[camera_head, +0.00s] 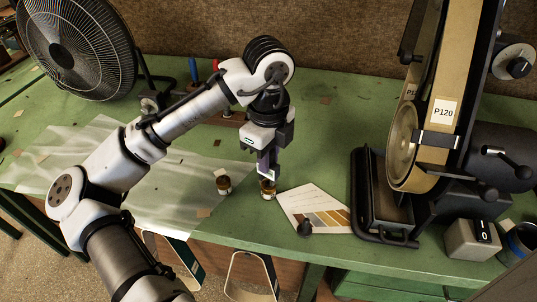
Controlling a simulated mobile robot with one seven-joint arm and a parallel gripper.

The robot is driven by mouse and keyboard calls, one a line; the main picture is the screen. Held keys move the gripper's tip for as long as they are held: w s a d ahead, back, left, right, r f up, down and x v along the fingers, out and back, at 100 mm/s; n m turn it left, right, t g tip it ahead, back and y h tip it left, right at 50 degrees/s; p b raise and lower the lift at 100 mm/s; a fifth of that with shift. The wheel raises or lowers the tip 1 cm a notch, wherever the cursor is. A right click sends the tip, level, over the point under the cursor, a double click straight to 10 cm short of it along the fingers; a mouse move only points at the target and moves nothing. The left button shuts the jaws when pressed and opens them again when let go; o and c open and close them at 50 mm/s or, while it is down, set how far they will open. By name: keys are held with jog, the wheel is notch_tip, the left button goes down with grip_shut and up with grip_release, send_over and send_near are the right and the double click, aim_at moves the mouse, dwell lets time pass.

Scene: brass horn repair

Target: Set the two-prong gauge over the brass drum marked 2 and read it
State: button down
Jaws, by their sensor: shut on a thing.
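Two small brass drums stand near the front of the green bench: a left one (224,187) and a right one (268,190). Their marks are too small to read, so I cannot tell which is 2. My gripper (267,165) points down right above the right drum and is shut on the two-prong gauge (268,175). The gauge is small and mostly hidden by the fingers. Its prongs reach down close to the right drum's top; I cannot tell whether they straddle or touch it. No reading can be made out.
A belt sander (445,139) marked P120 stands at right, with a switch box (473,240) in front. A translucent sheet (172,205) covers the left. A fan (75,45) stands behind.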

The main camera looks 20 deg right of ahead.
jog(key=shift+f+b, duration=0.45)
jog(key=shift+f, duration=0.35)
jog(key=shift+r, duration=0.1)
dwell(1.0)
jog(key=shift+r+p, duration=2.45)
jog(key=shift+p, duration=0.2)
